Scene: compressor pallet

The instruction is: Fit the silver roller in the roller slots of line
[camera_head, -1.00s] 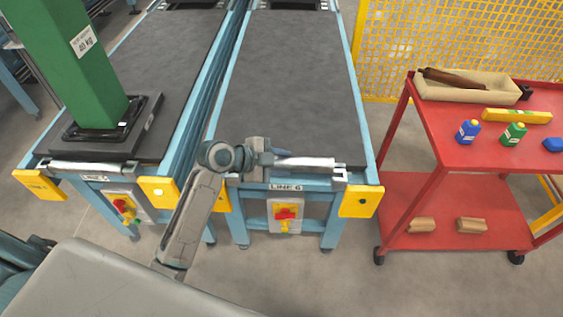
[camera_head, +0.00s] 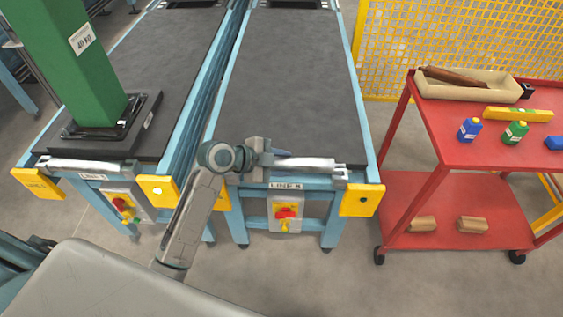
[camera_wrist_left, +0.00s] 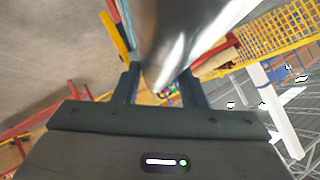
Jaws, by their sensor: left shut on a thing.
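The silver roller (camera_head: 305,162) lies crosswise at the near end of the right conveyor line (camera_head: 285,80), whose sign (camera_head: 286,186) seems to read LINE 6. Its right end is by the slot bracket (camera_head: 341,173) at the right corner; I cannot tell whether it is seated. My left gripper (camera_head: 266,158) is shut on the roller near its left end, hiding that end and the left slot. In the left wrist view the shiny roller (camera_wrist_left: 190,30) sits between the two dark fingers (camera_wrist_left: 160,82). My right gripper is not in view.
The left line (camera_head: 170,80) has its own roller (camera_head: 85,165) and carries a green column (camera_head: 75,65) on a dark base. Yellow corner plates (camera_head: 361,200) and a switch box (camera_head: 285,213) front the right line. A red cart (camera_head: 480,155) stands to the right.

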